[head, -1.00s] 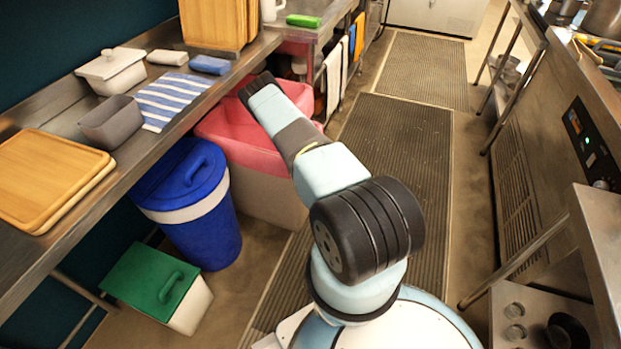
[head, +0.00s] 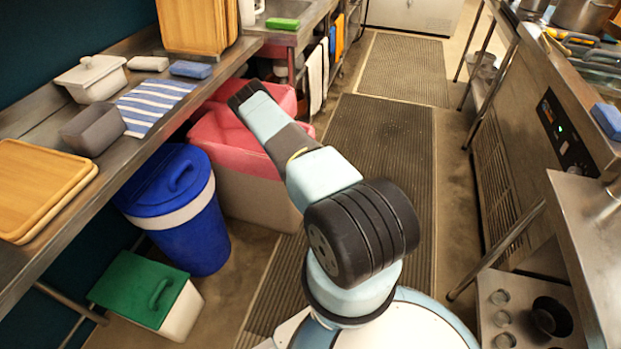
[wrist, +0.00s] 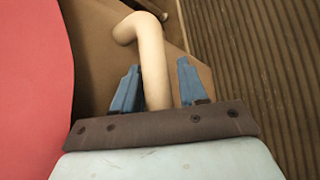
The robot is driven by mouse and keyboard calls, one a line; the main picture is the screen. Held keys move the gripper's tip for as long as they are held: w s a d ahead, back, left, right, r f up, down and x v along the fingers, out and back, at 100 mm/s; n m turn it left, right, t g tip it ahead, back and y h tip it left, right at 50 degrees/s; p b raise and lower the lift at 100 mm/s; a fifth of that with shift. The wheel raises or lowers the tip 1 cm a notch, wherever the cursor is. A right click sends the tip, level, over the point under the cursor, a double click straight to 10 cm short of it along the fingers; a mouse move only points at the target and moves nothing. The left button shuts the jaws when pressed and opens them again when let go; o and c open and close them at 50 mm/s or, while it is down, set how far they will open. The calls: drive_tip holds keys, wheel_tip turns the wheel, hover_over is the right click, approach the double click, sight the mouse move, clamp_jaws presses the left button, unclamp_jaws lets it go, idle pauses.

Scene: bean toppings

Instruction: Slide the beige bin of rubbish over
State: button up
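The beige bin (head: 257,190) stands on the floor left of the mat, under a red lid (head: 218,140). In the head view my arm crosses over the lid, and my gripper (head: 245,95) is a dark shape above the bin's far part; its fingertips are not clear there. In the wrist view the red lid (wrist: 30,80) fills the left side. A beige curved handle (wrist: 150,50) rises between the two blue fingers of my gripper (wrist: 158,68). The left finger is close beside the handle; a gap shows at the right finger. Contents are hidden.
A blue bin (head: 190,235) and a green-lidded bin (head: 140,288) stand nearer on the left, beside the beige bin. A metal counter (head: 120,180) overhangs them. The ribbed floor mat (head: 380,150) to the right is clear. Another counter (head: 590,190) bounds the right.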

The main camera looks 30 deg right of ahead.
drive_tip(key=shift+o, duration=1.4)
drive_tip(key=shift+w+a, duration=0.1)
drive_tip(key=shift+o, duration=0.2)
drive_tip(key=shift+w, duration=0.1)
drive_tip(key=shift+a+r, duration=0.1)
drive_tip(key=v, duration=1.3)
drive_tip(key=shift+s, duration=0.4)
